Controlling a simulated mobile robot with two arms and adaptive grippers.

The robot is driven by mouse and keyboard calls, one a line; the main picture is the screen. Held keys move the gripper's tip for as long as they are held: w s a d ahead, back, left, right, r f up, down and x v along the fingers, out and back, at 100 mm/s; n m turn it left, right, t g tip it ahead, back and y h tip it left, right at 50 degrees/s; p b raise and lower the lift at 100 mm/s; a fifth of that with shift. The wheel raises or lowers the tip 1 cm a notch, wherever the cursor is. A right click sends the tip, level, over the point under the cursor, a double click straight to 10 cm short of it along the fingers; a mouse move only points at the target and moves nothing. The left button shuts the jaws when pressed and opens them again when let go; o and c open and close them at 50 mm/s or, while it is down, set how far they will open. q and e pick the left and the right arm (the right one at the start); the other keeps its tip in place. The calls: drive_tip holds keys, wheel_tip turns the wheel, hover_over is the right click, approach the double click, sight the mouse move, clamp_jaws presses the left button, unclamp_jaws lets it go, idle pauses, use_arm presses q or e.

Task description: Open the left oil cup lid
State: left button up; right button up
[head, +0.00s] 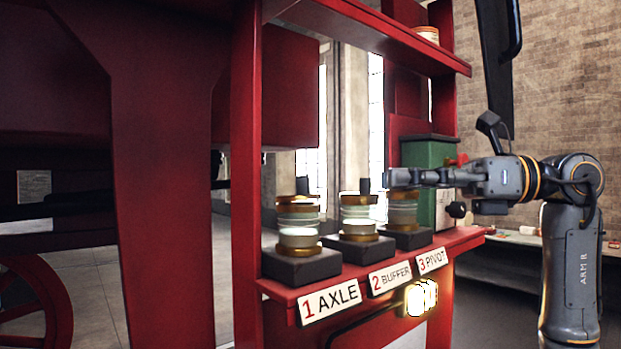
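The left oil cup (299,236) stands on a dark block above the label "1 AXLE". It has pale glass and brass bands, with a dark knob (302,185) at its top. I cannot tell for sure whether its lid is open or shut. The middle cup (359,228) stands above "2 BUFFER". The right cup (403,212) stands above "3 PIVOT". My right gripper (394,178) points left, at the top of the right cup in the picture, and hides that top. Whether it touches it is unclear. Its finger gap cannot be made out. My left gripper is out of view.
The red shelf (458,238) carries the cups, with a red upper shelf (400,45) overhead. A green box (428,153) stands behind my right gripper. A red upright (246,180) rises left of the cups. A lit lamp (420,298) hangs below the labels.

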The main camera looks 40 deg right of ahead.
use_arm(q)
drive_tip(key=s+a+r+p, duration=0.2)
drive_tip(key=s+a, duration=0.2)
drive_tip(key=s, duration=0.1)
use_arm(e)
approach(303, 177)
drive_tip(key=x, duration=0.2)
drive_tip(key=w+a, duration=0.1)
drive_tip(key=w+a+p, duration=0.1)
drive_tip(key=w, duration=0.1)
drive_tip(key=shift+r, duration=0.1)
drive_tip(key=p+x, duration=0.1)
drive_tip(key=x, duration=0.2)
drive_tip(key=shift+w+a+p, duration=0.25)
drive_tip(key=shift+p, duration=0.05)
drive_tip(key=shift+w+a, duration=0.1)
drive_tip(key=shift+a, duration=0.2)
drive_tip(key=shift+w+a, duration=0.1)
drive_tip(key=shift+a, duration=0.05)
drive_tip(key=shift+w, duration=0.1)
clamp_jaws()
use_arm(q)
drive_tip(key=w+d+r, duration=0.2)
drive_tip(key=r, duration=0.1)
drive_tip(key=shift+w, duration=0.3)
